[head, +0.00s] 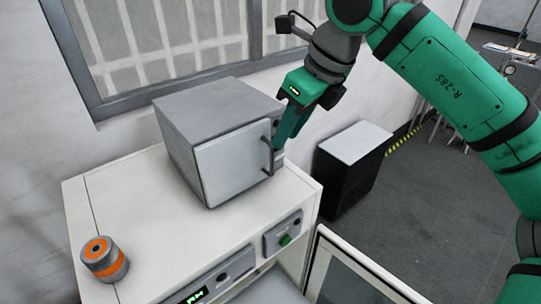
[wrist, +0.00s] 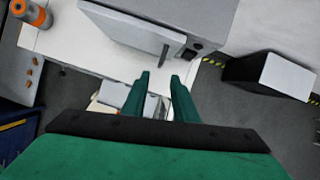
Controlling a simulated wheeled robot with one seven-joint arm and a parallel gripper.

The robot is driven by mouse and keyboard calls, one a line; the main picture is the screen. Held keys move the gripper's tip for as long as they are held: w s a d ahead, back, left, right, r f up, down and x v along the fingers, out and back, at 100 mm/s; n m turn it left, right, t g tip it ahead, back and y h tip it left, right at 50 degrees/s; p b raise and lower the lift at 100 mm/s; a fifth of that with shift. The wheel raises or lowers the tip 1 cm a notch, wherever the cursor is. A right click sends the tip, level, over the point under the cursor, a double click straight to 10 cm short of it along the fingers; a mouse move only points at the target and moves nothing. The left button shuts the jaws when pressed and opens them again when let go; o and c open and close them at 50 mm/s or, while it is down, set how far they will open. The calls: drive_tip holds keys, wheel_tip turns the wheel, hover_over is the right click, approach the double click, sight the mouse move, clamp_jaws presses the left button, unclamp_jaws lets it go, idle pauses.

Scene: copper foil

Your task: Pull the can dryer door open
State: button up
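The can dryer is a grey box (head: 205,105) on a white bench, also at the top of the wrist view (wrist: 125,22). Its pale door (head: 228,170) looks shut in the head view. An upright dark bar handle (head: 267,157) is on the door's right side, and it also shows in the wrist view (wrist: 164,56). My gripper (head: 278,143) is beside the handle, at its right in the head view. In the wrist view my gripper (wrist: 160,75) has its two green fingers apart, with nothing held. The handle appears just beyond the fingertips; whether they touch is unclear.
An orange and grey cylinder (head: 104,260) stands at the left of the white bench (head: 150,215). A panel with a green button (head: 284,240) is on the bench front. A black cabinet with a pale top (head: 350,145) stands right of the bench. A window is behind.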

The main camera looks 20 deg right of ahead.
sight(272, 172)
drive_tip(key=x, duration=1)
drive_tip(key=shift+w+a+f, duration=0.1)
drive_tip(key=shift+f, duration=0.25)
drive_tip(key=shift+c, duration=0.2)
clamp_jaws()
idle(0.5)
idle(0.4)
